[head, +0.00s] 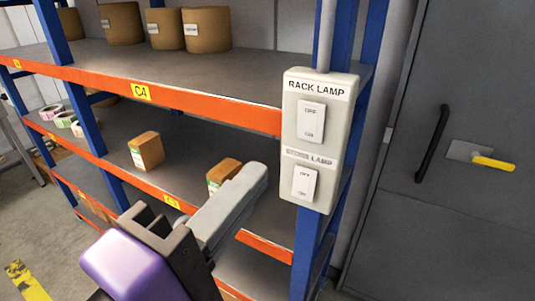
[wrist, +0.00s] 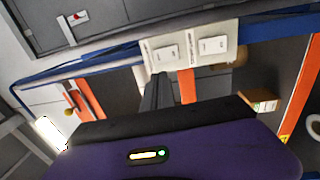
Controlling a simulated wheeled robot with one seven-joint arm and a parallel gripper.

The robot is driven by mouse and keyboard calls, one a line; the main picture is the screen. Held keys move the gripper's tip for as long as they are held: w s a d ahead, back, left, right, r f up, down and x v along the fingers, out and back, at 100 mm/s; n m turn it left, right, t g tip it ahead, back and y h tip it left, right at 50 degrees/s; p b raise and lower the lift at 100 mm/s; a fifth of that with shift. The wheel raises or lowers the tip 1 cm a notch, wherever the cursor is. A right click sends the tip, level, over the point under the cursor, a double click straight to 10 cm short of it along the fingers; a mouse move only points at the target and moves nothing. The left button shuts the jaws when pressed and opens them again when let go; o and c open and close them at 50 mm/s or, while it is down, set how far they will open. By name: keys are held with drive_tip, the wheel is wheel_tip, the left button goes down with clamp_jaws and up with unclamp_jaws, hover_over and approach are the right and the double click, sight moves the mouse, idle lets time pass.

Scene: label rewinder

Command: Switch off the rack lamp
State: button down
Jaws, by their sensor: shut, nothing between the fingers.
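A pale switch box (head: 289,148) is fixed to a blue rack post. Its upper rocker, the rack lamp switch (head: 311,121), sits under the label RACK LAMP and is marked OFF at the top and ON at the bottom. The store lamp switch (head: 304,184) is below it. I cannot tell which way either rocker is pressed. My gripper (head: 257,174) is shut and empty, to the left of the box and apart from it in the picture. In the wrist view, the fingers (wrist: 158,80) point toward the box, just below the rack lamp switch (wrist: 166,53).
The rack has orange beams (head: 160,96) and shelves with brown rolls (head: 206,30) and small boxes (head: 146,150). A grey conduit (head: 325,35) runs up from the switch box. A grey door (head: 450,230) with a yellow-handled lever (head: 493,163) stands at the right.

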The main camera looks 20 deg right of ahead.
sight(308, 111)
drive_tip(key=p+x, duration=0.3)
drive_tip(key=x, duration=0.8)
drive_tip(key=shift+w+d+r, duration=0.15)
drive_tip(key=shift+w+d, duration=0.05)
drive_tip(key=shift+d, duration=0.1)
drive_tip(key=shift+w+d, duration=0.4)
drive_tip(key=shift+d, duration=0.1)
drive_tip(key=shift+w+d+r+p, duration=0.1)
drive_tip(key=shift+d+r+p, duration=0.1)
drive_tip(key=shift+p, duration=0.3)
drive_tip(key=shift+a+f, duration=0.1)
drive_tip(key=shift+f, duration=0.05)
